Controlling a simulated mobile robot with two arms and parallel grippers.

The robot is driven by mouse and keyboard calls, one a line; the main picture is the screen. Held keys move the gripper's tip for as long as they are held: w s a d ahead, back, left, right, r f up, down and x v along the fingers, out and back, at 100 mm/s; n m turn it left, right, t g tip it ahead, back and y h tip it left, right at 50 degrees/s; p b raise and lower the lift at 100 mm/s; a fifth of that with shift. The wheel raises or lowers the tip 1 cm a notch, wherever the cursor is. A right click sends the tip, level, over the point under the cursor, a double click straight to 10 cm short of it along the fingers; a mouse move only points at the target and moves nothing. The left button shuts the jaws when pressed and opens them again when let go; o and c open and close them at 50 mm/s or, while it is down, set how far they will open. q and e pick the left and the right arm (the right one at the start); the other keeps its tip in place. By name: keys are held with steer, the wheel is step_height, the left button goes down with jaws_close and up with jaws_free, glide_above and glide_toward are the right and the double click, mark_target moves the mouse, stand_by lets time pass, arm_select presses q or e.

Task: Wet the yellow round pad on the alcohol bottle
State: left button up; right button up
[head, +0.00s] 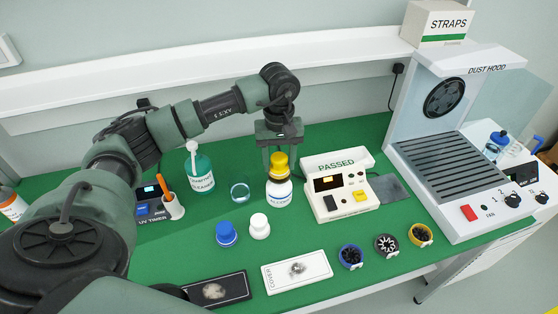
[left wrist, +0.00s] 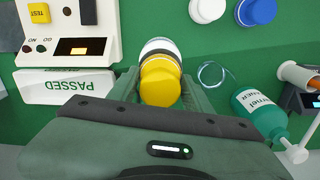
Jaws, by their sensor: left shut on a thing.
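The yellow round pad (head: 279,161) is in my left gripper (head: 279,148), whose fingers point down and are shut on it. The white alcohol bottle (head: 279,195) with a blue-lettered label stands upright on the green mat, directly under the pad. The pad appears to be at the bottle's top; I cannot tell whether it presses on it. In the left wrist view the yellow pad (left wrist: 160,82) shows between the fingers and covers part of the bottle (left wrist: 161,47). My right gripper is not in view.
Blue (head: 226,233) and white (head: 259,226) round pads lie in front. A dust hood (head: 440,150) is at the right.

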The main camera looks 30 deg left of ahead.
mark_target(279, 157)
arm_select(q)
steer(key=shift+f+b, duration=0.9)
steer(key=shift+f, duration=0.15)
stand_by(0.9)
stand_by(1.5)
steer(key=shift+r+p, duration=1.55)
steer(key=shift+r, duration=1.95)
